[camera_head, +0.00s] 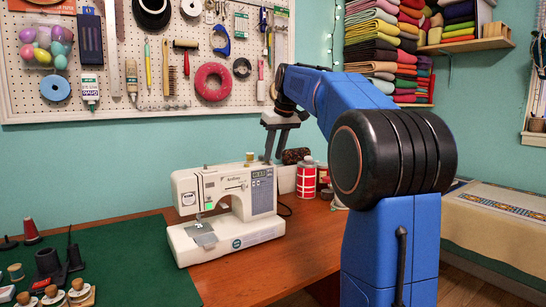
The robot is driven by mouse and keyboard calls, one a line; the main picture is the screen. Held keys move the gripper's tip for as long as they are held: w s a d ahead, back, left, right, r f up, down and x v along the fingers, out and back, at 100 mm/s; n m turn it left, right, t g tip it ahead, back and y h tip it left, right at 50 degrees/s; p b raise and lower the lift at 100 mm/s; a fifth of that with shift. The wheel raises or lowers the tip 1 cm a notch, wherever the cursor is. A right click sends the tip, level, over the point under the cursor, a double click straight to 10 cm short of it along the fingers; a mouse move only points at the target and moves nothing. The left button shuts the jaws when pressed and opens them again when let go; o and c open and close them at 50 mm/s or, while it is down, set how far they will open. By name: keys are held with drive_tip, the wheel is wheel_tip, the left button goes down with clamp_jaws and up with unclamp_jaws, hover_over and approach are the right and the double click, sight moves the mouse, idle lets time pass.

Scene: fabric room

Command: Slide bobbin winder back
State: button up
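A white sewing machine (226,205) stands on the wooden table, its stitch panel facing me. A small tan spool-like piece (249,158) sits on its top toward the right; I cannot tell whether this is the bobbin winder, and no winder shows clearly. My gripper (274,160) points down at the machine's top right end, just right of that piece. Its two dark fingers are apart, with a gap between them and nothing visible held. I cannot tell whether the fingertips touch the machine, or what lies behind them.
A red-and-white can (306,180) and a white box (286,179) stand close behind the machine's right side. A green mat (130,262) covers the table's left, with spools (80,291) at its front left. A pegboard (120,108) with tools hangs behind.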

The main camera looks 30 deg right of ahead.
drive_tip(key=shift+x, duration=0.8)
clamp_jaws()
idle(1.0)
